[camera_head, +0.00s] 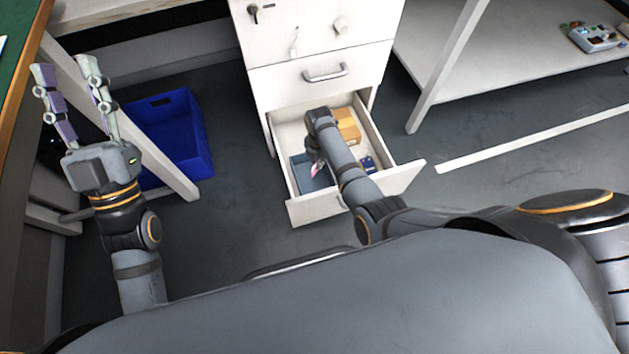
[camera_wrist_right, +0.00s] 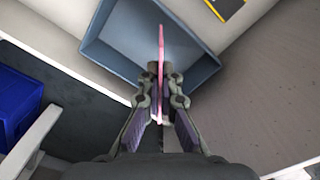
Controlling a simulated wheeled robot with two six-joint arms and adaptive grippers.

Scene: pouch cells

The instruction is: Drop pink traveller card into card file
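The pink traveller card (camera_head: 316,170) is between the fingers of my right gripper (camera_head: 314,158), inside the open drawer's outline. In the right wrist view the card (camera_wrist_right: 160,48) stands on edge, seen nearly edge-on, and the right gripper (camera_wrist_right: 160,80) is shut on it. A blue-grey open tray (camera_head: 298,178), which looks like the card file, sits at the drawer's left. The card and fingertips are over this tray (camera_wrist_right: 205,72); how far down they reach is unclear. My left gripper (camera_head: 66,68) is open and empty, at the far left.
The open drawer (camera_head: 405,178) of a white cabinet (camera_head: 325,50) also holds a cardboard box (camera_head: 347,126) and a small dark-blue item (camera_head: 367,163). A blue bin (camera_head: 182,135) stands on the floor at left. A white shelf unit (camera_head: 480,50) stands at right.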

